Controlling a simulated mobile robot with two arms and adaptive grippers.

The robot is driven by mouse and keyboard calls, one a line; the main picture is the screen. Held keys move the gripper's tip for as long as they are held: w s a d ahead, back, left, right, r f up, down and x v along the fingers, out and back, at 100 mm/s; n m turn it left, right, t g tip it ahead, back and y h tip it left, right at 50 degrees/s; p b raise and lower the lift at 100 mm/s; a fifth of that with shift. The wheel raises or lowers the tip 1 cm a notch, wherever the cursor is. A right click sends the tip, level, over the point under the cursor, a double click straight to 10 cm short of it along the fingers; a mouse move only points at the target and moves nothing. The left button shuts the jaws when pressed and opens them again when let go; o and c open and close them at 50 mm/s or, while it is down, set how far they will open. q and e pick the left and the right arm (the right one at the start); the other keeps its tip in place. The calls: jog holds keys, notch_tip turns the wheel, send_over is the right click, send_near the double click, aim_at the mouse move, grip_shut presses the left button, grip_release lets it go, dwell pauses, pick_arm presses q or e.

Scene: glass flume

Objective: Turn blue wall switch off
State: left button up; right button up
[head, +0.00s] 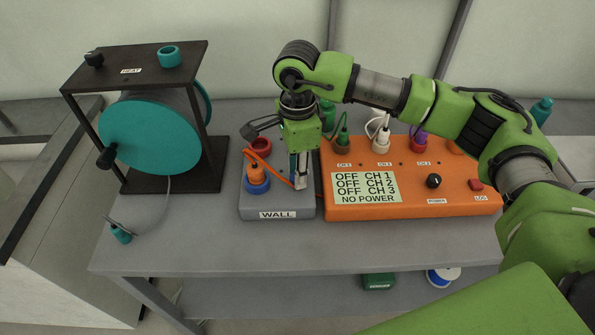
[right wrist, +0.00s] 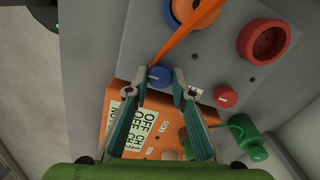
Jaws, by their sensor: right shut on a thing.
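The blue wall switch (right wrist: 159,76) is a small round knob with a pale mark on the grey WALL box (head: 262,213). In the right wrist view it sits between the fingertips of my right gripper (right wrist: 164,75). My right gripper (head: 299,182) points down at the right part of the box in the head view and hides the knob there. It is shut on the blue switch. Which way the knob is turned is hard to tell. My left gripper is not in view.
An orange plug (head: 256,175) with an orange cable sits in the blue-ringed socket beside my gripper. A red socket (head: 260,146) and red knob (right wrist: 225,97) are near. The orange box (head: 415,208) reads OFF for all channels and NO POWER. A teal drum (head: 150,135) stands left.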

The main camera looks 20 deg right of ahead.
jog(key=shift+r, duration=0.1)
jog(key=o, duration=1.1)
notch_tip(320, 180, up, 12)
